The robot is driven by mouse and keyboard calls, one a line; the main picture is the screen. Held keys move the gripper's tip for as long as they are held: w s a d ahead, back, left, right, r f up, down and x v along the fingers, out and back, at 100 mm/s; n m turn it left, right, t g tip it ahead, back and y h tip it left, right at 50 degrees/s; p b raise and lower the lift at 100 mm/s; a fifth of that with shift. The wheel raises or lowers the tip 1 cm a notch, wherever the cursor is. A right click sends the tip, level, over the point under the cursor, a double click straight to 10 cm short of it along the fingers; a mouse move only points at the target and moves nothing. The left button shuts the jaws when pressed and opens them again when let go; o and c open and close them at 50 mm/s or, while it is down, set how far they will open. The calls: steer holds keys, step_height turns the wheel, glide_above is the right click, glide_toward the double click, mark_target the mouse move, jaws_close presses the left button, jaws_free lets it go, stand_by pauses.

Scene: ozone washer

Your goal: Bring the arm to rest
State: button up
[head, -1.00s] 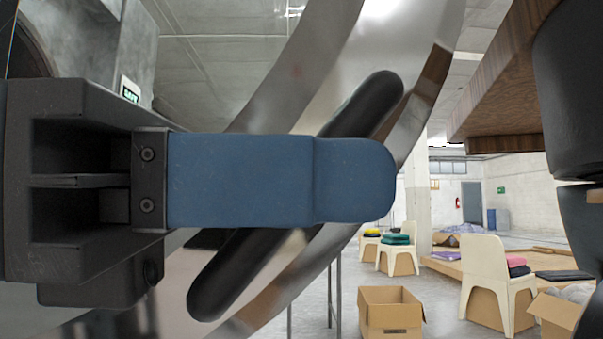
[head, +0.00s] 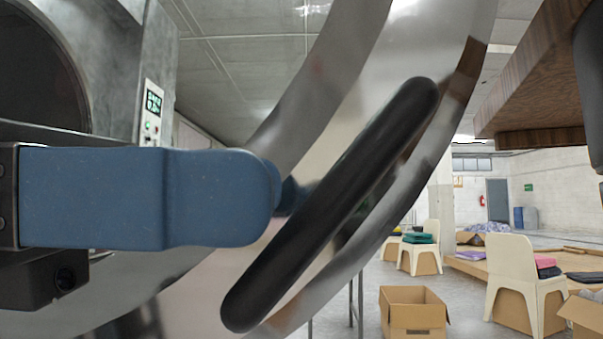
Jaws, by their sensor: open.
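My gripper (head: 268,197) reaches in from the left edge of the head view, level, with one long blue finger in plain sight. A bit of dark blue shows behind its tip, likely the other finger. The gripper is open and I see nothing held. The washer's round door (head: 345,60) has a shiny metal rim and stands open across the middle. Its slanted black handle (head: 330,205) lies just right of the fingertip. In the picture the finger no longer covers the handle's middle; whether they touch is hard to tell.
The grey washer body (head: 100,60) with a small lit panel (head: 152,110) stands at the left. A wooden slab (head: 530,75) juts in at the upper right. A cardboard box (head: 412,312) and cream chairs (head: 522,275) stand on the floor farther back.

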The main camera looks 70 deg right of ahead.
steer(key=shift+v, duration=1.15)
